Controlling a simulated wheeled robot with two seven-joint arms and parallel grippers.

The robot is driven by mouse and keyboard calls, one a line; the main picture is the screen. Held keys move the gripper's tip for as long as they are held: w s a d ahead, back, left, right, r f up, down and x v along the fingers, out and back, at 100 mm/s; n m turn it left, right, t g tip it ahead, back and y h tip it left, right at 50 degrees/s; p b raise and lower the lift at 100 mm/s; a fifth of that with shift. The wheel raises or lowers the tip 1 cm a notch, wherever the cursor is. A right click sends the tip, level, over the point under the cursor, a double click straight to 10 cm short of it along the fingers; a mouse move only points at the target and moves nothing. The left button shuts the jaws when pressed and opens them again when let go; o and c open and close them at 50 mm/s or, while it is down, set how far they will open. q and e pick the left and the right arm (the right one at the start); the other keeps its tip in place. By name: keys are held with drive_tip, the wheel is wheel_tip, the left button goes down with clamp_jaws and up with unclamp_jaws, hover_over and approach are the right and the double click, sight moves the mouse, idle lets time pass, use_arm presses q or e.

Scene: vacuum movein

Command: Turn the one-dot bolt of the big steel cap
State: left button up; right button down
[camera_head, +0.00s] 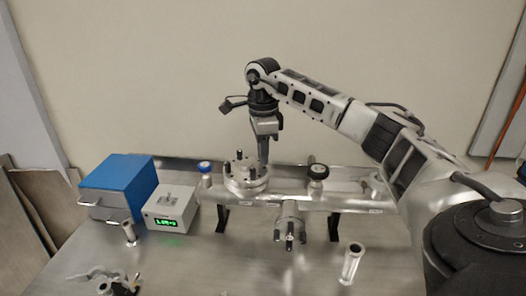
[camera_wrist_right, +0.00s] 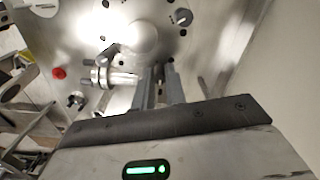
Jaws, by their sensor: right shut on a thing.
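The big steel cap (camera_head: 243,186) is a round metal flange on top of the horizontal steel tube, left of centre in the head view. Dark bolts stand up from it, one at its back (camera_head: 239,155) and one at its front right (camera_head: 252,173). My right gripper (camera_head: 263,168) points straight down at the right side of the cap, shut on a bolt there. Its fingers (camera_wrist_right: 160,80) also show in the wrist view, close together, mostly hiding the bolt. Dot marks are too small to read. My left gripper is not in view.
A blue box (camera_head: 120,175) and a grey box with a green display (camera_head: 170,208) stand left. A smaller flange (camera_head: 290,222) faces forward below the tube. A black knob (camera_head: 318,172) is to the right. A short steel post (camera_head: 351,262) stands in front.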

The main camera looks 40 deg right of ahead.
drive_tip(key=m, duration=1.1)
drive_tip(key=shift+r, duration=0.1)
drive_tip(key=m, duration=0.4)
drive_tip(key=shift+m, duration=0.3)
drive_tip(key=m, duration=0.3)
drive_tip(key=shift+m, duration=0.3)
drive_tip(key=m, duration=0.3)
drive_tip(key=shift+d+m, duration=0.1)
drive_tip(key=shift+m, duration=0.2)
drive_tip(key=m, duration=0.6)
drive_tip(key=shift+m, duration=0.3)
drive_tip(key=c, duration=1.4)
unclamp_jaws()
drive_tip(key=shift+c, duration=0.2)
